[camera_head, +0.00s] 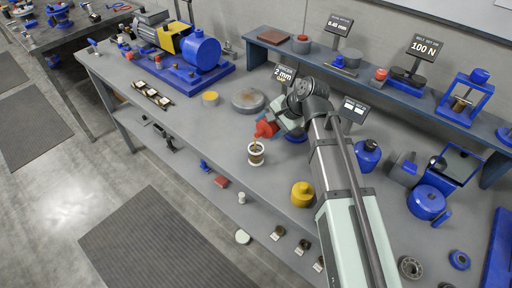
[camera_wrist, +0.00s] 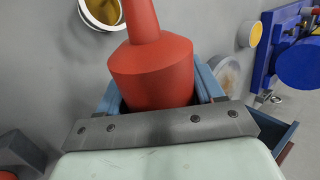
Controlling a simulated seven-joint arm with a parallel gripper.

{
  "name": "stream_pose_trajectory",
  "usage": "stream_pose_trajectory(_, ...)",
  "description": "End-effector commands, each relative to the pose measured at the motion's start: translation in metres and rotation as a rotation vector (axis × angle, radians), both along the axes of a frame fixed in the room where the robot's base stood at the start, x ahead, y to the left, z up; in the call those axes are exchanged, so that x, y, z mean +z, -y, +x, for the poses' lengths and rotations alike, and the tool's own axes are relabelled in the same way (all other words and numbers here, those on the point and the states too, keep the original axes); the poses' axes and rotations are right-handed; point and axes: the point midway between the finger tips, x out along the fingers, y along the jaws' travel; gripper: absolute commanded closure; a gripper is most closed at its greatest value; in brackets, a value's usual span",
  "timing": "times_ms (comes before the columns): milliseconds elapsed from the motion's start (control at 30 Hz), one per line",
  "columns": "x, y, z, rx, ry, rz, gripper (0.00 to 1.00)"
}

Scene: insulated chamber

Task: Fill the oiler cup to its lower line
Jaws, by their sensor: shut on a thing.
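My gripper (camera_head: 277,124) is shut on a red oil can (camera_head: 265,129), which is tipped with its spout toward the oiler cup (camera_head: 256,159). The cup is a small clear vessel with pale rims, standing upright near the front edge of the bench. Amber oil shows in it, and a thin amber streak shows between the spout and the cup. In the wrist view the red can (camera_wrist: 152,72) sits between my fingers, and the cup (camera_wrist: 88,14) with yellow oil is partly cut off at the top. The cup's lines are too small to make out.
A grey round plate (camera_head: 248,101) and a small yellow-topped tin (camera_head: 210,98) lie behind. A blue motor unit (camera_head: 201,52) is at the back left.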

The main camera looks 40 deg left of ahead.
Motion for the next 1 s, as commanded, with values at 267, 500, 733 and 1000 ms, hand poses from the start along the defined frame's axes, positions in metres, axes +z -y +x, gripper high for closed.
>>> stream_pose_trajectory(267, 0.000, 0.000, 0.000, 0.000, 0.011, 0.001, 0.73)
stream_pose_trajectory(500, 0.000, 0.000, 0.000, 0.000, 0.011, 0.001, 0.73)
stream_pose_trajectory(733, 0.001, -0.001, 0.002, 0.000, -0.019, 0.000, 0.73)
stream_pose_trajectory(1000, 0.005, 0.000, -0.008, 0.000, -0.311, -0.016, 0.73)
